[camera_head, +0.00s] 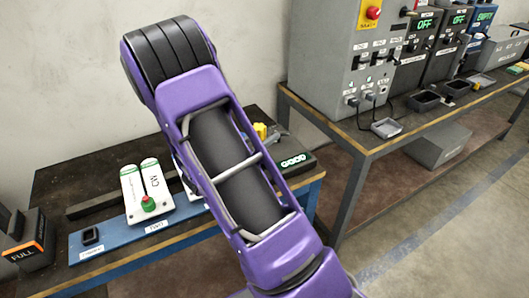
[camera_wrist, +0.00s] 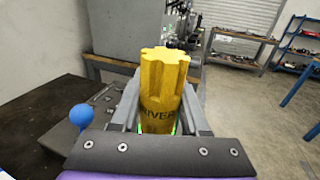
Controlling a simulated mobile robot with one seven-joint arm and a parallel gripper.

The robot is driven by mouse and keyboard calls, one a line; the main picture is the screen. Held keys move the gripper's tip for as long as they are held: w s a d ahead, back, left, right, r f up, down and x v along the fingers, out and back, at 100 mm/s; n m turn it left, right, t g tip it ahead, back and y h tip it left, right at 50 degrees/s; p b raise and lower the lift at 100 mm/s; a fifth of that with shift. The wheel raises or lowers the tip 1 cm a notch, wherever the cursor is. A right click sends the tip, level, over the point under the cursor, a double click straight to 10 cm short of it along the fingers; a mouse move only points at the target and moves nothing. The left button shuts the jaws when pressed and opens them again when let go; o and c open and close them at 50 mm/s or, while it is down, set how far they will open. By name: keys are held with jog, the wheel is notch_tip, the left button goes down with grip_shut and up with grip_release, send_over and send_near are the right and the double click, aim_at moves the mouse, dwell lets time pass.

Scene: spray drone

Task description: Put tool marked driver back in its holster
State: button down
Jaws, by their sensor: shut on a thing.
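The yellow driver tool (camera_wrist: 163,85) stands between the jaws of my gripper (camera_wrist: 160,100) in the wrist view. It has a ridged, lobed top, and dark letters reading "RIVER" show on its side. My gripper is shut on it. In the head view my purple arm hides most of the gripper, and only a small yellow piece of the tool (camera_head: 261,130) shows past the arm. I cannot tell for sure which holder is the driver's holster. A small black open holder (camera_head: 91,237) sits on the blue board at the left.
A green "GOOD" sign (camera_head: 293,161) is at the bench's right. A second bench holds grey control boxes (camera_head: 345,50) and small trays (camera_head: 386,127). A blue ball (camera_wrist: 81,116) stands left of my gripper.

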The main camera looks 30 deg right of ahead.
jog(key=shift+f, duration=2)
jog(key=shift+f+b, duration=0.15)
jog(key=shift+b, duration=0.2)
jog(key=shift+c, duration=2)
grip_release()
jog(key=v, duration=1.2)
